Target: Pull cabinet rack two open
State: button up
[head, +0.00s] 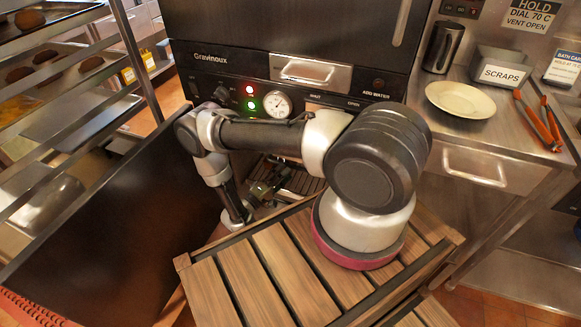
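The dark Gravinoux cabinet (218,80) stands in front of me. Its lower door (110,215) hangs wide open to the left. A wire rack (306,181) shows inside the lower opening, partly hidden behind my arm. I cannot tell which numbered rack it is or how far out it sits. My gripper (268,188) is small and dark at the lower opening, near the left part of the rack. Its fingers are partly hidden, so I cannot tell whether they touch or hold the rack.
A slatted wooden surface (272,262) fills the lower middle. A steel counter on the right holds a pale plate (460,99), a scraps bin (500,72), a dark cup (443,47) and orange-handled tongs (537,120). A tray rack (130,55) stands at left.

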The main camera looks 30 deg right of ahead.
jog(key=shift+x, duration=2.35)
grip_shut()
